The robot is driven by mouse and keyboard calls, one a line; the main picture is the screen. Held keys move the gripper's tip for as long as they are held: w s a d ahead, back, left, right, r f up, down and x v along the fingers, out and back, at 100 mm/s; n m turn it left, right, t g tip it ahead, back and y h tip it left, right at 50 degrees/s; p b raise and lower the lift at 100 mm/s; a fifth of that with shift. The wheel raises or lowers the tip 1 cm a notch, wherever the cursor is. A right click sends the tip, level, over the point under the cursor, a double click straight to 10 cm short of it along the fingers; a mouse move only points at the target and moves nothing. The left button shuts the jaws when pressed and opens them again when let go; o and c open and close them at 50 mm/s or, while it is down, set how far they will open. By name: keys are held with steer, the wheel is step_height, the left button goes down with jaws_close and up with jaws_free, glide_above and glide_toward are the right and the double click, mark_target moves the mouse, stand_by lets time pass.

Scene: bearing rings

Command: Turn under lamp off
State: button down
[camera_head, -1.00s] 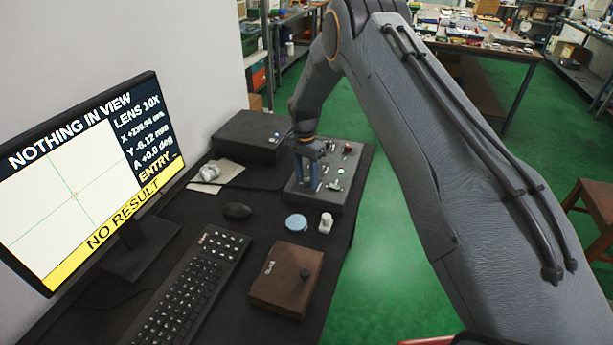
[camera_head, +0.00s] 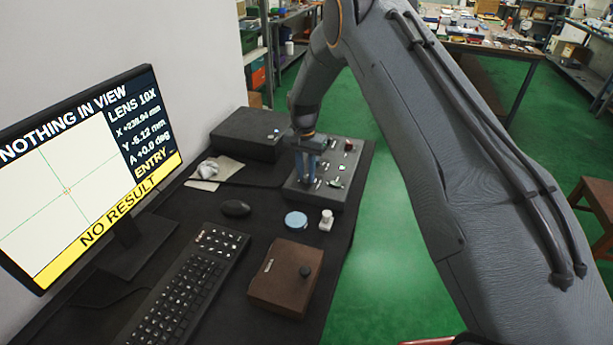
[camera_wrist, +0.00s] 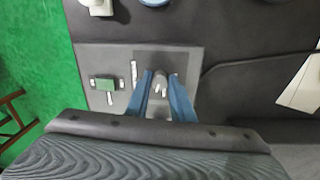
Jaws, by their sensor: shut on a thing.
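A grey control box (camera_head: 325,200) with small levers and indicators stands on the black desk. My gripper (camera_head: 307,182) points down over its left part. Which switch this is cannot be read.
The monitor (camera_head: 85,175) reads "NOTHING IN VIEW" and "NO RESULT". A keyboard (camera_head: 190,290), mouse (camera_head: 236,208), brown box (camera_head: 286,278), blue disc (camera_head: 296,220) and small white piece (camera_head: 326,220) lie nearer. A black box (camera_head: 247,135) stands behind left.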

mark_target(307, 177)
steer(key=n+b, duration=0.3)
steer(key=n, duration=0.2)
steer(key=shift+n, duration=0.3)
steer(key=n+b, duration=0.1)
steer(key=n, duration=0.4)
steer(key=shift+b, duration=0.4)
steer(key=n+b, duration=0.1)
steer(key=n, duration=0.5)
steer(key=shift+d+t, duration=0.1)
steer(key=shift+t, duration=0.2)
steer(key=n+b, duration=0.1)
steer(key=n, duration=0.3)
steer(key=shift+n, duration=0.4)
steer(key=c, duration=1.5)
jaws_free()
steer(key=shift+c, duration=0.2)
steer(key=shift+s+r+b, duration=0.2)
steer(key=shift+r+b, duration=0.65)
steer(key=shift+r, duration=3.1)
